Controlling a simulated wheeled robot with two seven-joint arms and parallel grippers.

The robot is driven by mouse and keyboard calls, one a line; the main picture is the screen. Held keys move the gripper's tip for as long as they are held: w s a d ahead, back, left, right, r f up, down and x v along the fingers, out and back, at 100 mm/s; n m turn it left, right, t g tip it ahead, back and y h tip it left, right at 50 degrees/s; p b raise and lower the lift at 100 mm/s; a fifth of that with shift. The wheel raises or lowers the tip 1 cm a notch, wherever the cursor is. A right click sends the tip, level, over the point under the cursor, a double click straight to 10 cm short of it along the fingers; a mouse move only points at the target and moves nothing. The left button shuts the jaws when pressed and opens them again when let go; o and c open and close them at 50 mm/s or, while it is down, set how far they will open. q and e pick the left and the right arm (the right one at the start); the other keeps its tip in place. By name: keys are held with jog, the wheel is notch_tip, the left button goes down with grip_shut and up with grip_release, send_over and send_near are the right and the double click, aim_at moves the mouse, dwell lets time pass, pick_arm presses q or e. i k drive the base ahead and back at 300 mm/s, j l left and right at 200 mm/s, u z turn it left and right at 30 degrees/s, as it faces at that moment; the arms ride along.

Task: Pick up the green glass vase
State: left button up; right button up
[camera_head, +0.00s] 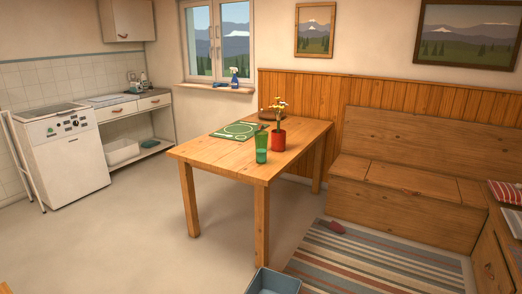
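The green glass vase (261,148) stands upright on the near part of the wooden table (215,152), close to the table's front corner. It looks like a tall green glass. A red pot (278,141) with flowers stands just behind it to the right. A green placemat with a plate (239,130) lies behind it to the left. Neither of my grippers is in view.
A striped rug (350,262) lies right of the table, with a small red item on it. A wooden bench (400,206) runs along the back wall. A blue box (273,282) is on the floor at the bottom. The floor left of the table is clear.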

aim_at(261, 136)
jog(key=u, duration=0.3)
jog(key=i+l+u, duration=0.15)
jog(key=u, duration=0.3)
jog(key=i+l+u, duration=0.1)
jog(key=l+u, duration=0.2)
jog(key=u, duration=0.2)
jog(key=i+l+u, duration=0.1)
jog(key=l+u, duration=0.2)
jog(key=u, duration=0.15)
jog(key=l+u, duration=0.3)
jog(key=u, duration=0.2)
